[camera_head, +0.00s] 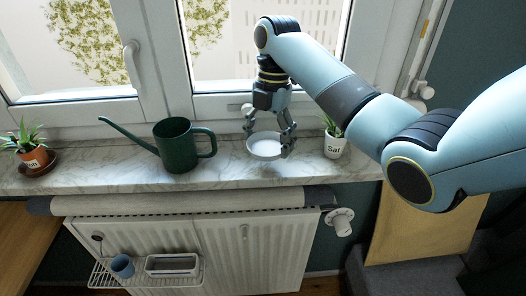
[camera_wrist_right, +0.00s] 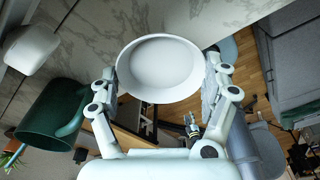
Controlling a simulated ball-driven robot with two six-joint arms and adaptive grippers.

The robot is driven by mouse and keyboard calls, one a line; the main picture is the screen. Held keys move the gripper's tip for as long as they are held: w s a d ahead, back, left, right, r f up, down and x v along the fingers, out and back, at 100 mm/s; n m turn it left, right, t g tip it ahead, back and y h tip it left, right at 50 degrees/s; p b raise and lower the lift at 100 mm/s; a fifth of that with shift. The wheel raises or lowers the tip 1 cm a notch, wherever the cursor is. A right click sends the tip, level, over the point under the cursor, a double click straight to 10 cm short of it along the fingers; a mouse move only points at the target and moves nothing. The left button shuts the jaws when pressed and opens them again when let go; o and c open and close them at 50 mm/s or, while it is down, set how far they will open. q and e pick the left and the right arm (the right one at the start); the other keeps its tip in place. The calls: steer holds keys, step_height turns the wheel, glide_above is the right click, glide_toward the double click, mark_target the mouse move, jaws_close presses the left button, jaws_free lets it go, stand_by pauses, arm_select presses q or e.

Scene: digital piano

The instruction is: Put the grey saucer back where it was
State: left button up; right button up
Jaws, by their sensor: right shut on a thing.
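The grey saucer (camera_head: 265,146), pale, round and shallow, is held between the fingers of my right gripper (camera_head: 268,139) over the front part of the marble window sill. In the right wrist view the saucer (camera_wrist_right: 160,66) shows its open face, with the fingers of my right gripper (camera_wrist_right: 160,88) at its left and right rim. It looks about level in the head view. I cannot tell the gap to the sill. A white pot (camera_head: 335,145) labelled "Sat" with a plant stands just right of the gripper. My left gripper is not in view.
A dark green watering can (camera_head: 176,146) stands left of the saucer on the sill (camera_head: 90,168). A terracotta pot (camera_head: 34,158) sits on a brown saucer (camera_head: 38,170) at the far left. Below the front edge are a radiator (camera_head: 240,250) and a rack with a blue cup (camera_head: 122,265).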

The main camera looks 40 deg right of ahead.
mark_target(264, 146)
steer(key=shift+w+a+f, duration=0.25)
steer(key=shift+w+f, duration=0.15)
steer(key=shift+f, duration=0.1)
step_height(264, 146, down, 3)
steer(key=shift+f, duration=0.2)
steer(key=shift+s+f, duration=0.1)
steer(key=shift+f, duration=0.1)
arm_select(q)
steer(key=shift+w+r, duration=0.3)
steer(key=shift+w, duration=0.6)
arm_select(e)
steer(key=o, duration=1.1)
steer(key=shift+c, duration=0.2)
steer(key=shift+r, duration=0.1)
